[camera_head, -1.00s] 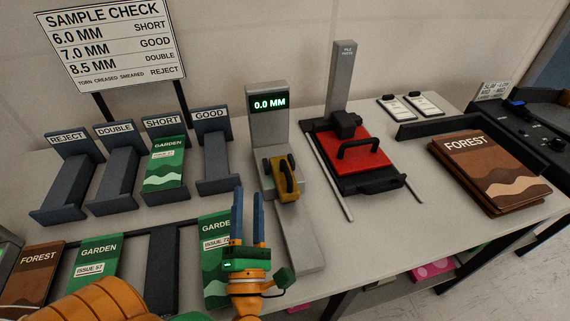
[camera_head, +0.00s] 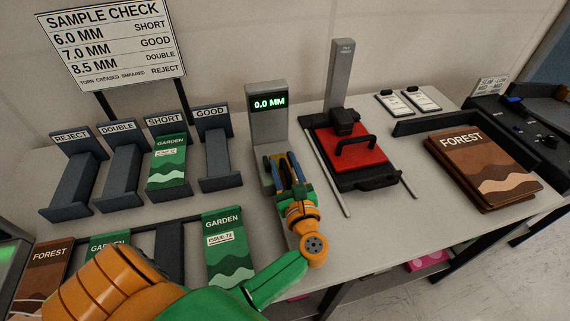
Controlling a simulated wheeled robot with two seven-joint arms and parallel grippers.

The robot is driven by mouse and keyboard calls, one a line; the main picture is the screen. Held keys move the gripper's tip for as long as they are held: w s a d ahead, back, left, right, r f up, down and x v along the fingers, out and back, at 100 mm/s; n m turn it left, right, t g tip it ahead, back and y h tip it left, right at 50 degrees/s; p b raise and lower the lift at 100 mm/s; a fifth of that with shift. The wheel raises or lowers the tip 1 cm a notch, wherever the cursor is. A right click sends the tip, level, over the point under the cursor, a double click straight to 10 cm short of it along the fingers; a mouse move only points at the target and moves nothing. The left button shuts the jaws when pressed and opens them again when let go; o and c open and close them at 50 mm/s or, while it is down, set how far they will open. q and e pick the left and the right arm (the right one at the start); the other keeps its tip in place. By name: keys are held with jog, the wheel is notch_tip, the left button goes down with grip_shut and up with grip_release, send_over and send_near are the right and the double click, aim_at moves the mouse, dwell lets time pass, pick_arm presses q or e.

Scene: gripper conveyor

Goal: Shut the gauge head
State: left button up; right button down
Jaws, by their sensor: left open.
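The grey gauge (camera_head: 266,125) stands mid-table, and its green display reads 0.0 MM. My right gripper is not in view.
A red-topped press (camera_head: 362,155) with black handle stands right of the gauge. Labelled bins stand left, the SHORT one holding a green GARDEN booklet (camera_head: 170,160). Another GARDEN booklet (camera_head: 228,250) lies front left. Brown FOREST booklets (camera_head: 485,165) are stacked right.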

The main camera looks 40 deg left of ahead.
pick_arm(q)
jog(key=shift+c, duration=0.3)
grip_shut()
dwell(1.0)
jog(key=shift+r+p, duration=0.45)
jog(key=shift+p, duration=0.1)
jog(key=shift+w+a+f+g+h, duration=0.1)
jog(key=shift+a+f+g+h, duration=0.1)
jog(key=shift+g+h, duration=0.1)
jog(key=shift+o, duration=0.3)
grip_release()
jog(key=shift+d, duration=0.1)
